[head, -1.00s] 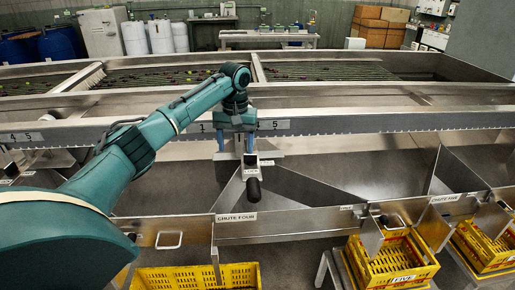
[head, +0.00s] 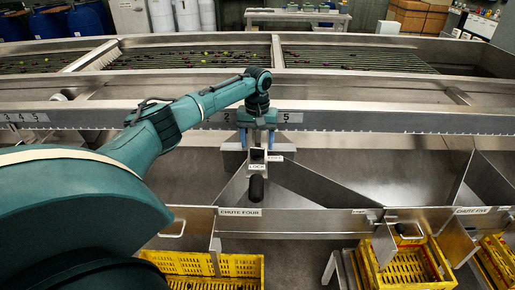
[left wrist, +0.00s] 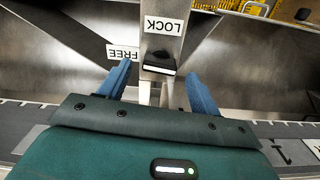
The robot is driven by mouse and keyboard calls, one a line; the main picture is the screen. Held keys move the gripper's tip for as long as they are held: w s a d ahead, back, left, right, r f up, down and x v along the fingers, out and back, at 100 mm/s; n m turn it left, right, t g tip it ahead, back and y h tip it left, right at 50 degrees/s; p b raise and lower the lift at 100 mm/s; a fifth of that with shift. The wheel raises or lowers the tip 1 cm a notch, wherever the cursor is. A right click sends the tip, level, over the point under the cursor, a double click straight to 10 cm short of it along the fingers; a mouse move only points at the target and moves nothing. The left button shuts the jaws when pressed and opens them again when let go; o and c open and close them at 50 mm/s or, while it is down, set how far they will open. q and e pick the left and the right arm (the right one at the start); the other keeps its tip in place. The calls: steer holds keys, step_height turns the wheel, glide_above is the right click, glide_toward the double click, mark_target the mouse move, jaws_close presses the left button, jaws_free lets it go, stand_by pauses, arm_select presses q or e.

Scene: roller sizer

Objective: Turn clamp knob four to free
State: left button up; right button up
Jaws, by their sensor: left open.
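Clamp knob four looks to be the short black bar (left wrist: 158,64) with a pale edge in the left wrist view. It sits on a metal bracket between a LOCK label (left wrist: 164,26) and my gripper, with a FREE label (left wrist: 123,52) to one side. My right gripper is out of view.
A long metal rail (head: 390,119) crosses behind the bracket. Sloped steel chute walls (head: 310,187) flank it. Yellow crates (head: 215,264) stand below the chutes. Roller lanes (head: 190,55) carrying small fruit lie beyond the rail.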

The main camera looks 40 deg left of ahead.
mark_target(257, 148)
arm_select(q)
steer(key=shift+f, duration=1.7)
steer(key=c, duration=1)
steer(key=shift+d+r+p, duration=0.1)
steer(key=shift+r+p, duration=0.2)
steer(key=shift+p, duration=0.5)
steer(key=shift+n+p, duration=0.4)
steer(key=shift+p, duration=0.4)
steer(key=shift+f+n, duration=0.25)
steer(key=shift+n, duration=0.05)
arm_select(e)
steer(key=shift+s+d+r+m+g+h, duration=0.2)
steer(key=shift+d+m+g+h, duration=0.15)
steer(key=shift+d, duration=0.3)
